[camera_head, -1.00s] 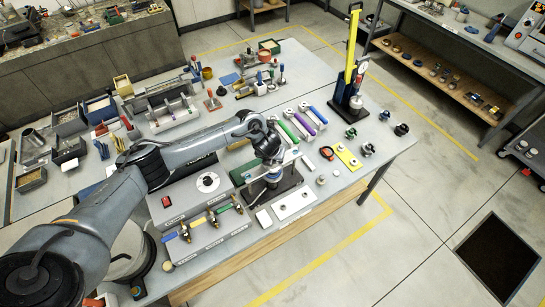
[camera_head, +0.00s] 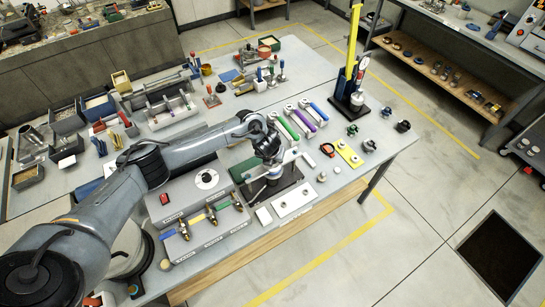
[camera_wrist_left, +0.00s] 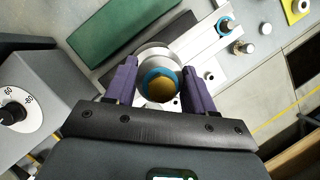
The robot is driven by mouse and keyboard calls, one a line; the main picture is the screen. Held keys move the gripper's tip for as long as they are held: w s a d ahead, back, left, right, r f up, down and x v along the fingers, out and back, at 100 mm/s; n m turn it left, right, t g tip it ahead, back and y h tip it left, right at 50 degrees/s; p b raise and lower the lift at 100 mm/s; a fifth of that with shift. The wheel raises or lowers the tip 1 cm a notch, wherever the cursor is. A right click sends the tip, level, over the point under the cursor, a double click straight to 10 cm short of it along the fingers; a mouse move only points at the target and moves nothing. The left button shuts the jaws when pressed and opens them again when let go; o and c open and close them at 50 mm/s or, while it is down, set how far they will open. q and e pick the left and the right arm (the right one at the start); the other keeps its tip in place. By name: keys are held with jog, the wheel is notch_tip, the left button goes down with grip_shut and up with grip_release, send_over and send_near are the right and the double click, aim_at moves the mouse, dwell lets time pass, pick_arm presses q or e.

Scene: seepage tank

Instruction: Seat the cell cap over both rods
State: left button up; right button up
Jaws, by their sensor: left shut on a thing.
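My left gripper (camera_head: 270,160) points down over a dark base plate (camera_head: 286,190) near the table's front edge. In the left wrist view its two purple fingers (camera_wrist_left: 160,76) are shut on a round metal piece, which I take to be the cell cap (camera_wrist_left: 153,54). A blue ring (camera_wrist_left: 150,76) with a tan middle shows between the fingers. The cap sits over the stand on the base plate in the head view. The rods are hidden, and I cannot tell whether the cap is seated. My right gripper is not in view.
A grey control box (camera_head: 183,201) with a dial stands left of the base plate, with a valve box (camera_head: 205,233) in front. A tall yellow post (camera_head: 353,40) stands behind.

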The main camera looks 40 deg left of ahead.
pick_arm(q)
jog(key=shift+f+b, duration=0.3)
jog(key=shift+f, duration=0.15)
jog(key=o, duration=1.4)
jog(key=p+v, duration=0.1)
jog(key=v, duration=1)
jog(key=shift+a+p, duration=0.1)
jog(key=shift+p, duration=0.2)
